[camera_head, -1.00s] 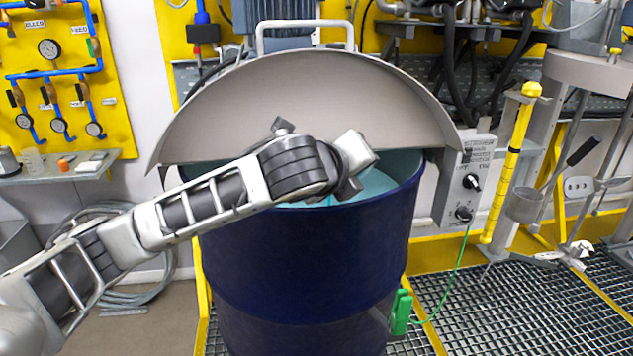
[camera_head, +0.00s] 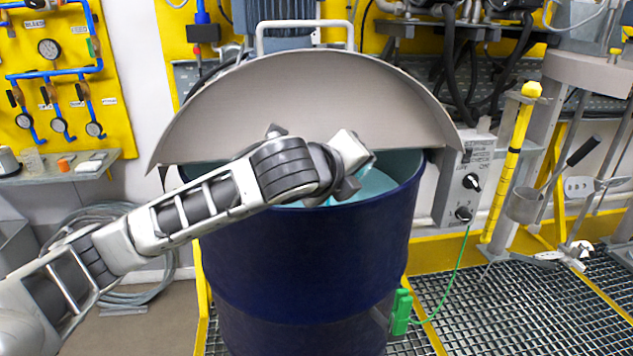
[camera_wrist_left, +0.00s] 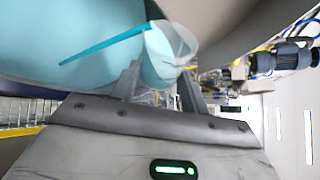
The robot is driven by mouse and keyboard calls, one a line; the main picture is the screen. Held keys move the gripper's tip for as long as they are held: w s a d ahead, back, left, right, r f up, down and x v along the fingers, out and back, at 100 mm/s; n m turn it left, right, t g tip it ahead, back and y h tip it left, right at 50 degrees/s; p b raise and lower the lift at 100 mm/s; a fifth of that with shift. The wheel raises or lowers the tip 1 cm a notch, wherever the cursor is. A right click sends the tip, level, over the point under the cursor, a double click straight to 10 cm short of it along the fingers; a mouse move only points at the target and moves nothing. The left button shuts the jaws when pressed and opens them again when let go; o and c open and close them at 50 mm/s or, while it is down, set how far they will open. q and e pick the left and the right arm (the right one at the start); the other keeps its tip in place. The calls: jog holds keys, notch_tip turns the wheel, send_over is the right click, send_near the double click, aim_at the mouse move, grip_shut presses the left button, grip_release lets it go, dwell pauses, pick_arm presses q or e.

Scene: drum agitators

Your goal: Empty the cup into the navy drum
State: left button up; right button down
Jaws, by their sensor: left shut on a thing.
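The navy drum (camera_head: 305,255) stands upright in the middle of the head view, its back half covered by a grey half-lid. Pale turquoise liquid (camera_head: 375,182) shows inside, and it fills the upper left of the left wrist view (camera_wrist_left: 60,35). My left gripper (camera_head: 350,182) is over the drum's open front half. In the left wrist view its fingers (camera_wrist_left: 160,78) are shut on a clear cup (camera_wrist_left: 178,42) with turquoise inside. The cup is tilted, and a thin teal stream (camera_wrist_left: 105,45) runs from its rim. My right gripper is not in view.
The grey half-lid (camera_head: 310,110) with its handle rises close behind my gripper. A control box (camera_head: 463,185) stands right of the drum, with a green clamp (camera_head: 401,312) on a green wire. A yellow post (camera_head: 510,160) and hanging tools are further right.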

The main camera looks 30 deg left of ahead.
pick_arm(q)
jog(key=shift+f+n, duration=0.2)
jog(key=shift+n, duration=0.1)
dwell(0.5)
jog(key=shift+a+r+n+t+h, duration=0.1)
jog(key=shift+r+n+t+h, duration=0.2)
jog(key=shift+r+n+h, duration=0.4)
dwell(1.3)
jog(key=shift+n+h+b, duration=0.3)
jog(key=shift+n+b, duration=0.1)
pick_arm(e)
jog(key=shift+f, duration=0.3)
pick_arm(q)
jog(key=shift+a+f+n+b, duration=0.2)
jog(key=shift+a+n+b, duration=0.1)
jog(key=shift+a, duration=0.05)
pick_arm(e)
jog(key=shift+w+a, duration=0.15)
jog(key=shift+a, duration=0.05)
pick_arm(q)
jog(key=shift+s+a+f+n+t+h+b, duration=0.1)
jog(key=shift+a+f+n+t+h+b, duration=0.15)
jog(key=shift+a+n+h+b, duration=0.2)
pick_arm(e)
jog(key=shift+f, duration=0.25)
pick_arm(q)
jog(key=shift+a+r+n+t+h, duration=0.25)
jog(key=shift+r+n+t+h, duration=0.15)
jog(key=shift+n, duration=0.25)
dwell(1.2)
